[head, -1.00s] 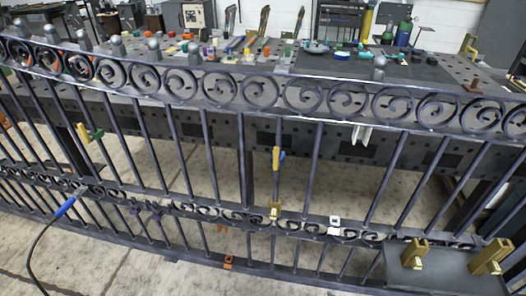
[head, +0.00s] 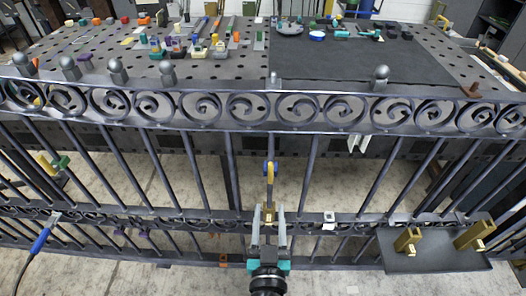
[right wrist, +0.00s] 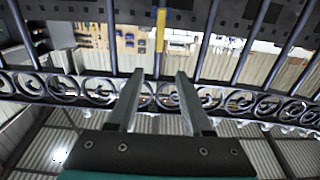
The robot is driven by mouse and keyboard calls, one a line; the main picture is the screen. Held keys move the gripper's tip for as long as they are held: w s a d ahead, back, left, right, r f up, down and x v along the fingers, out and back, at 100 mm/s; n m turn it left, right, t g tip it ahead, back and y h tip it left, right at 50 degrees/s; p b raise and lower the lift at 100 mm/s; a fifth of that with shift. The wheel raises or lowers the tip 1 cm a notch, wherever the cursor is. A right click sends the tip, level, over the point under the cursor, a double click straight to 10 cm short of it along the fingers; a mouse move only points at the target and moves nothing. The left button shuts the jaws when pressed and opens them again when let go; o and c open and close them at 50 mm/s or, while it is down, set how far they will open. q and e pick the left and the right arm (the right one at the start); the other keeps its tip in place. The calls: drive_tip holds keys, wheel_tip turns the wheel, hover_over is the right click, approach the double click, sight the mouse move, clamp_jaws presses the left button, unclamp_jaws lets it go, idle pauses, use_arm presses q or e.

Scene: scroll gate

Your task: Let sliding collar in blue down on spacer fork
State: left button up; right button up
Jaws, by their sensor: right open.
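My left gripper is not in view.
A grey tray (head: 425,262) with two gold blocks (head: 408,240) is at the lower right. A blue-handled tool (head: 42,238) with a cable is at the left. The scroll rail (head: 240,108) crosses above.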

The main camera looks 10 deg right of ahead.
sight(271, 167)
drive_tip(key=b+x, duration=0.2)
drive_tip(key=x, duration=1.1)
drive_tip(key=shift+w+d+f, duration=0.1)
drive_tip(key=shift+w+d, duration=0.1)
drive_tip(key=shift+w, duration=0.1)
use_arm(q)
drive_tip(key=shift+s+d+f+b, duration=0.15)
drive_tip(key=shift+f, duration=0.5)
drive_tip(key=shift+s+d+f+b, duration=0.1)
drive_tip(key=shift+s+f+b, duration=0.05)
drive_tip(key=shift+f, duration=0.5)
use_arm(e)
drive_tip(key=shift+w+d, duration=0.2)
drive_tip(key=shift+w, duration=0.45)
clamp_jaws()
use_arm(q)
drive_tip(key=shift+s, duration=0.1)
